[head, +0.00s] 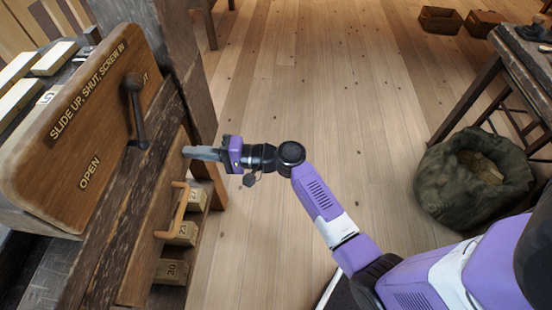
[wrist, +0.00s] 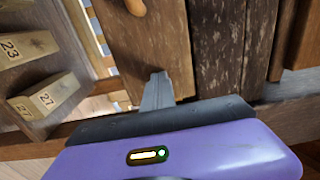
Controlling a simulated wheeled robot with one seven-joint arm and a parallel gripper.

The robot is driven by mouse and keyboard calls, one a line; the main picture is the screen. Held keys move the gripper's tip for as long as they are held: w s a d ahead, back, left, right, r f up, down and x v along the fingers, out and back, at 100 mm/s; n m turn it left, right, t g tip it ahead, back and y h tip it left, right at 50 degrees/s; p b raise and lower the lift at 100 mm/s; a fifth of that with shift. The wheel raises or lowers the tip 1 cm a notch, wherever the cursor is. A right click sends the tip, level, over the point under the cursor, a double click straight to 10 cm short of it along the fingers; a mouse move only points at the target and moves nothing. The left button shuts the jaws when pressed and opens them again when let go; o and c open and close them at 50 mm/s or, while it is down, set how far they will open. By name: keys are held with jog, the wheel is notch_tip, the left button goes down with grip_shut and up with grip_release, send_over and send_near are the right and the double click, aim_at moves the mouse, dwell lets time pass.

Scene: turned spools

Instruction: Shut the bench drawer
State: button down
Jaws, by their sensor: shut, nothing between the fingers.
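The bench drawer shows its brown wooden front (head: 150,262) at the left in the head view, below the dark bench edge. A pale wooden bar handle (head: 176,211) is fixed to it. How far the drawer stands out is hard to tell. My gripper (head: 187,152) is shut and empty, its fingertips at the far end of the drawer front, beyond the handle. In the wrist view the closed fingers (wrist: 159,78) lie over the drawer front (wrist: 148,42), with the handle's end (wrist: 136,6) at the top edge. I cannot tell whether the fingertips touch the wood.
Numbered wooden blocks (head: 171,271) sit on a shelf below the drawer. A lettered board with a dark crank (head: 134,105) stands on the bench. A dark sack (head: 450,180) and a table stand at the right. The plank floor (head: 330,80) between is clear.

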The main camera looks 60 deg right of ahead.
jog(key=shift+w+a, duration=0.2)
jog(key=shift+w, duration=0.1)
jog(key=shift+a+r, duration=0.1)
